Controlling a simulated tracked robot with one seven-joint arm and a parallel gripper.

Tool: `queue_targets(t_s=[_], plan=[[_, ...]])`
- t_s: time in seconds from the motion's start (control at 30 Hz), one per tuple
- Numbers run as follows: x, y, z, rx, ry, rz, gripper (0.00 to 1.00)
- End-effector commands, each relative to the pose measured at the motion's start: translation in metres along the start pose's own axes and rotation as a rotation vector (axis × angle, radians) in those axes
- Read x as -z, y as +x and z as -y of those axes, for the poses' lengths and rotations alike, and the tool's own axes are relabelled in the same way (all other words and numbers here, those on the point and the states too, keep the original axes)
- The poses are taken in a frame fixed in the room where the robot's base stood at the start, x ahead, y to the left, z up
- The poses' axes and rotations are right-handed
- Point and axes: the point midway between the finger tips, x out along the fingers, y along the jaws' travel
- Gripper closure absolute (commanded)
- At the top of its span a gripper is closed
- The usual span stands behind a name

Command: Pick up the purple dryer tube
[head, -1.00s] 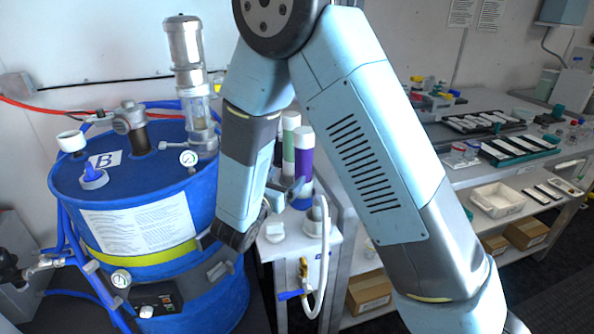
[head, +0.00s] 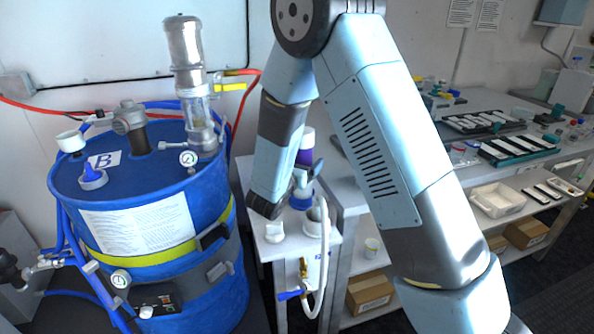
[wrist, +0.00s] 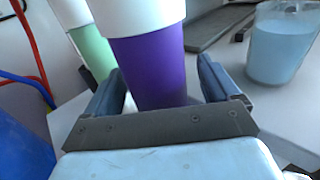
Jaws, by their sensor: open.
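The purple dryer tube (wrist: 150,68) stands upright with a white cap in the wrist view. In the head view its purple side (head: 305,157) shows partly, behind my arm. My gripper (wrist: 165,85) is open, with one blue finger on each side of the purple tube's lower part. I cannot tell whether either finger touches it. A green tube (wrist: 93,50) with a white cap stands just behind and to the left of the purple one in the wrist view. In the head view my arm hides the green tube.
A beaker of pale blue liquid (wrist: 283,45) stands right of my gripper. The blue drum (head: 130,190) with gauges is left of the small white stand (head: 255,190). A white hose (head: 324,255) hangs at the stand's front. The bench with racks (head: 480,120) lies to the right.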

Motion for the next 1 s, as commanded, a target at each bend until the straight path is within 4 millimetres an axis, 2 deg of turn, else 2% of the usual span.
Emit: queue_targets(t_s=[0.1, 0.37, 1.0], plan=[[-0.0006, 0.0128, -0.0002, 0.001, 0.001, 0.001, 0.11], [-0.0005, 0.0147, -0.0007, -0.001, 0.001, 0.001, 0.13], [-0.0003, 0.0142, -0.0006, 0.0, 0.0, 0.0, 0.74]])
